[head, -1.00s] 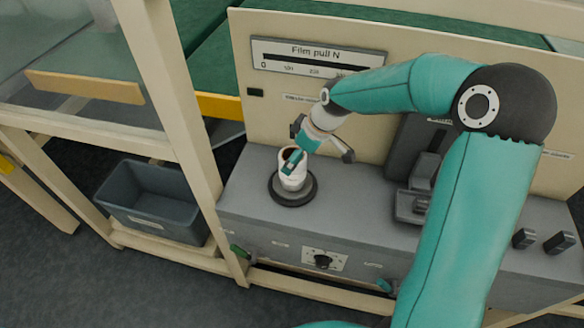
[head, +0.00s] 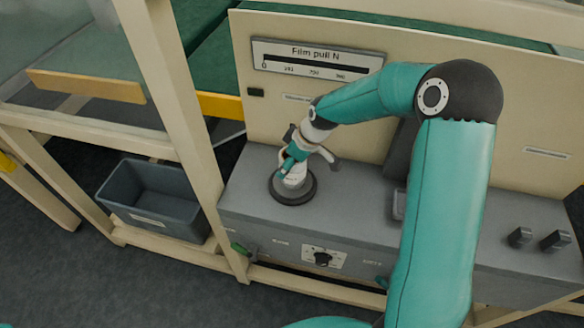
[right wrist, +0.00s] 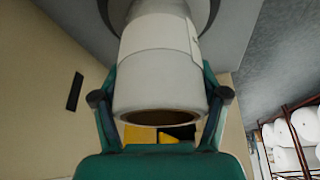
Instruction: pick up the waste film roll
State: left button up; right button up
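The waste film roll is a white roll (head: 295,179) standing on a round dark base (head: 305,194) on the grey machine top. My right gripper (head: 292,160) is at its upper part, with a teal finger in front of it. In the right wrist view the white roll (right wrist: 160,60) fills the middle, its brown hollow core end facing me. The gripper's two fingers (right wrist: 160,88) stand on either side of it, close against its edges. Whether they press on it cannot be told; their tips are partly hidden. My left gripper is not in view.
A panel marked "Film pull N" (head: 315,61) stands behind the roll. A grey bin (head: 152,199) sits on a low shelf at left, beyond a cream post (head: 185,110). Black knobs (head: 537,239) are at right. White rolls on a rack (right wrist: 292,135) show in the right wrist view.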

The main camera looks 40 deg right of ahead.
jog(key=c, duration=0.5)
